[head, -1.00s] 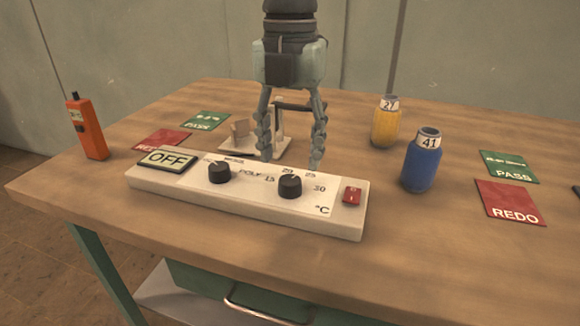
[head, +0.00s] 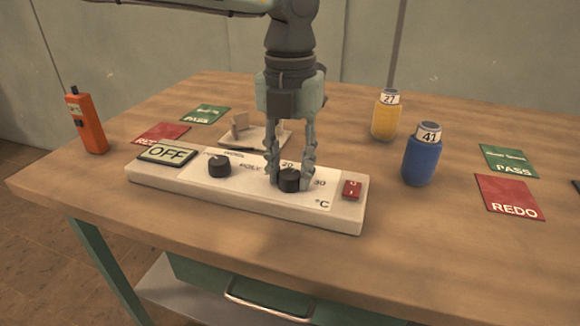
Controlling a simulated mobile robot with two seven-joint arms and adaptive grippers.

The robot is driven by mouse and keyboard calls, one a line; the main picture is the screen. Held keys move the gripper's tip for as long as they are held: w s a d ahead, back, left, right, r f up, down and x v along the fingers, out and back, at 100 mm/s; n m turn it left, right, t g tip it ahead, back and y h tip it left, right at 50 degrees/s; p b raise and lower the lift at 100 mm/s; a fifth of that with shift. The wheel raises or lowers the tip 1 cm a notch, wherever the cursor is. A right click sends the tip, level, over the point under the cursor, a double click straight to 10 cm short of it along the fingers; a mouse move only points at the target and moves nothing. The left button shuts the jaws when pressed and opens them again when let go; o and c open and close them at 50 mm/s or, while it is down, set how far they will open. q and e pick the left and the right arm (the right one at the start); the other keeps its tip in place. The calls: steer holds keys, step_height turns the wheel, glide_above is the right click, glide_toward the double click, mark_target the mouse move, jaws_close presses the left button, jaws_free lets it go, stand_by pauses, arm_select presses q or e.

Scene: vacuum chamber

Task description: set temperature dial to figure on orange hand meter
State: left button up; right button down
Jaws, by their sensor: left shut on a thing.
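The temperature dial (head: 289,181) is a black knob on the right part of a white control panel (head: 250,201), with 20, 30 and °C printed around it. My left gripper (head: 290,180) points down with its fingers on either side of this dial, shut on it. The fingers hide part of the dial's scale, and I cannot read where the dial points. The orange hand meter (head: 87,123) stands upright at the table's left; its small display is too small to read. My right gripper is not in view.
The panel also carries a second black knob (head: 219,164), an OFF display (head: 167,154) and a red switch (head: 352,190). A blue bottle marked 41 (head: 421,163) and a yellow bottle marked 27 (head: 386,119) stand to the right. Green PASS and red REDO cards lie on the table.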

arm_select(q)
steer(key=shift+c, duration=0.7)
steer(key=shift+m, duration=0.4)
steer(key=shift+f+b, duration=0.1)
steer(key=shift+b, duration=0.25)
steer(key=shift+m, duration=0.6)
steer(key=shift+m+b, duration=0.45)
steer(key=shift+m, duration=0.35)
steer(key=m+b, duration=0.1)
steer(key=m, duration=0.4)
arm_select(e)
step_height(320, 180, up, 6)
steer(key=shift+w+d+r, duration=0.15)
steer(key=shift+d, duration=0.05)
arm_select(q)
steer(key=shift+m, duration=0.3)
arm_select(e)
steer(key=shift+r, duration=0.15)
